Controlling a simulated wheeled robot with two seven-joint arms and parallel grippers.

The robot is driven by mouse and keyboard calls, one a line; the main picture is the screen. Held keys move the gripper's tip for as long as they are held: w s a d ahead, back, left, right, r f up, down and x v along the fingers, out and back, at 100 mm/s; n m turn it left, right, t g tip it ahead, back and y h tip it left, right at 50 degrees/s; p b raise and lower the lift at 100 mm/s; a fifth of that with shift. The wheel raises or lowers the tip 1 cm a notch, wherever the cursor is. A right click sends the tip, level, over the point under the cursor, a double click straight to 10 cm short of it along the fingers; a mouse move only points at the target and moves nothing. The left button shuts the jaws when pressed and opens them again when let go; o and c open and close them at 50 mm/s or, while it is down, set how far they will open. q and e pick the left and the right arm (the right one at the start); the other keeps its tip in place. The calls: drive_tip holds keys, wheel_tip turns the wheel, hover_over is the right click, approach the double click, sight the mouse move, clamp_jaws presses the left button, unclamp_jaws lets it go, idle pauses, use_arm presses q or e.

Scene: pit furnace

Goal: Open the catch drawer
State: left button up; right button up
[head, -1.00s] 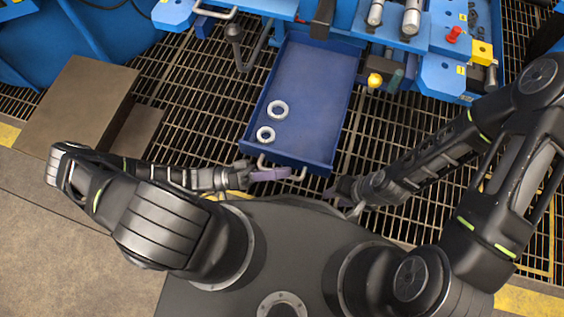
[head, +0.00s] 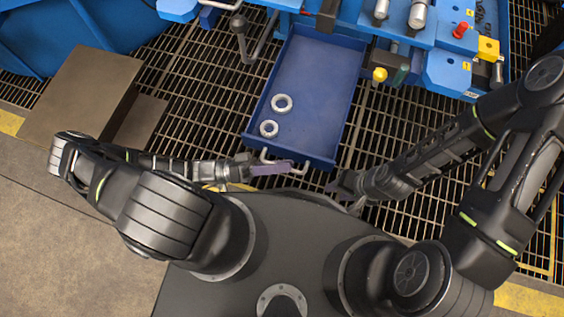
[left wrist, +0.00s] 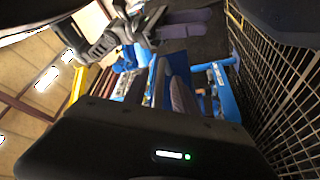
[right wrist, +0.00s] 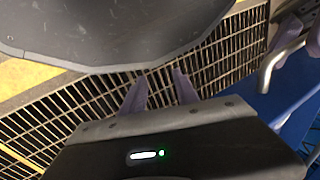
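The catch drawer (head: 315,85) is a blue tray pulled far out from under the blue machine. Two pale metal rings lie in it near the front left. A pale bar handle (head: 305,167) sticks out from its front wall. My left gripper (head: 272,169) is at the handle, its purple fingers overlapping the bar; whether they are shut on it is hidden. The handle also shows in the right wrist view (right wrist: 268,75), close to a purple finger. My right gripper (head: 342,187) is low at the drawer's front right corner, apart from it. Its fingers stand apart and empty in the right wrist view (right wrist: 160,92).
The blue machine (head: 445,72) stands at the back with a yellow knob (head: 379,75) beside the drawer. A brown box (head: 80,95) stands at the left. Floor grating (head: 200,110) is open on both sides of the drawer. My base is close to the drawer's front.

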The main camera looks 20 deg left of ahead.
use_arm(q)
drive_tip(key=v, duration=0.7)
drive_tip(key=shift+a, duration=0.25)
drive_tip(key=shift+f, duration=0.15)
drive_tip(key=shift+s, duration=0.1)
